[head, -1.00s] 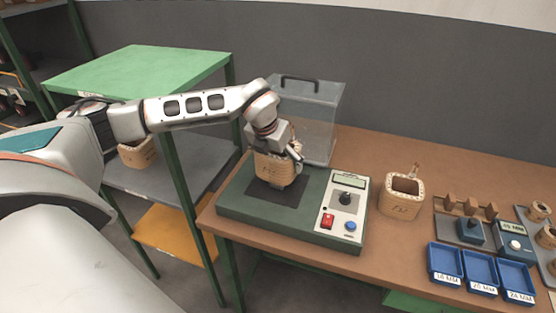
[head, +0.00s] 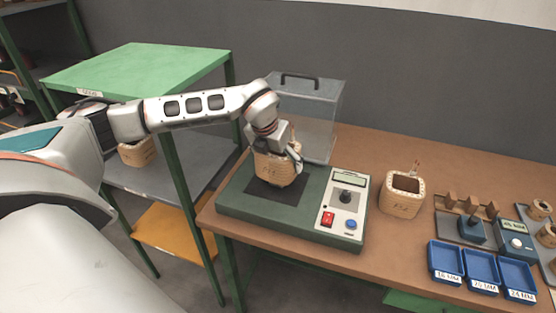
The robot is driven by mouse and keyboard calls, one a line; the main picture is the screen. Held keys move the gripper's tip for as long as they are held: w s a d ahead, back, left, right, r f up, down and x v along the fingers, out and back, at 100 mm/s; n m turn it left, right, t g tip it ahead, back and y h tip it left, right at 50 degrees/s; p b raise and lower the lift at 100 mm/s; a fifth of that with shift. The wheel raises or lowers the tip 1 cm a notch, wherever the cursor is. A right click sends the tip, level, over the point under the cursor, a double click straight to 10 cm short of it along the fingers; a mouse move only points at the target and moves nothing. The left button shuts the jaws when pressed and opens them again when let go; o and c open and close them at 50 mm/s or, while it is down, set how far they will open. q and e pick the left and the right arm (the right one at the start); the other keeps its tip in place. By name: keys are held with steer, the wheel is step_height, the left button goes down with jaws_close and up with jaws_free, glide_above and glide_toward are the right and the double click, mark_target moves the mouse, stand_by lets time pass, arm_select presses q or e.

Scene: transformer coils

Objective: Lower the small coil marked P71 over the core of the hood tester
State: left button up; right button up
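The hood tester (head: 240,207) is a dark green base with a black pad (head: 289,195) and a control panel at its right. A tan small coil (head: 277,172) with handwriting on its front is over the pad. The writing is too small to read surely. My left gripper (head: 288,152) comes down from above, with its fingers at the coil's upper right edge, and appears shut on it. The tester's core is hidden by the coil and gripper. I cannot tell whether the coil touches the pad. My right gripper is out of view.
The clear hood (head: 318,115) stands behind the pad. Blue labelled trays (head: 481,273) and small gauges are farther right. A green shelf rack (head: 140,66) with another coil (head: 137,153) stands left.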

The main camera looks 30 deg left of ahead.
arm_select(q)
steer(key=shift+f+b, duration=0.6)
steer(key=shift+f, duration=0.3)
steer(key=shift+f+b, duration=0.3)
steer(key=shift+f, duration=0.15)
steer(key=shift+f, duration=0.25)
steer(key=shift+f+b, duration=0.55)
steer(key=shift+f, duration=0.2)
steer(key=o, duration=1.8)
